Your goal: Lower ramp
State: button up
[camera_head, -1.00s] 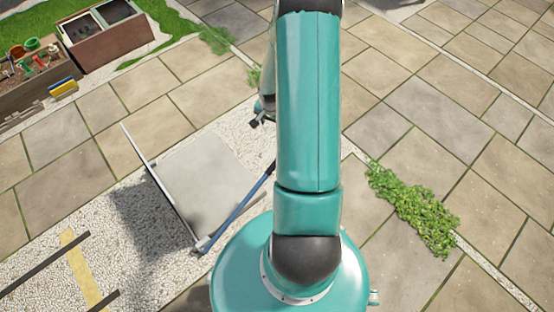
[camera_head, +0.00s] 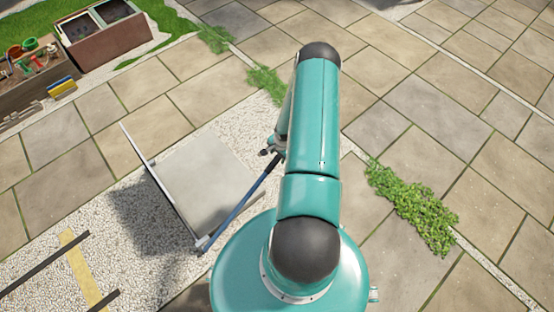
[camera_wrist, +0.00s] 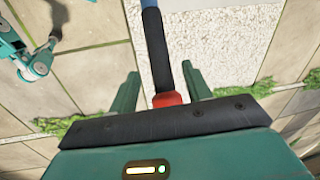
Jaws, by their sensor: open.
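The ramp is a flat grey plate (camera_head: 205,178) with a thin raised edge on its left side, on the pale gravel in the head view. A blue bar (camera_head: 238,206) runs from its near corner up to the right, towards my gripper (camera_head: 270,151). In the wrist view the bar's blue shaft (camera_wrist: 155,45) leads into a black section and a red end (camera_wrist: 167,99). My gripper (camera_wrist: 160,70) is open, with one teal finger on each side of the bar's end. Whether either finger touches the bar cannot be told. My arm hides part of the area to the right.
Beige paving slabs (camera_head: 430,120) surround the gravel strip (camera_head: 130,215), with low green plants (camera_head: 412,205) at right. A brown planter box (camera_head: 105,35) and a wooden crate of pots and tools (camera_head: 35,75) stand at the upper left. Dark rails lie at the lower left.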

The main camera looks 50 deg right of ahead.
aim_at(277, 158)
jog(key=f, duration=0.5)
jog(key=shift+w, duration=0.4)
grip_shut()
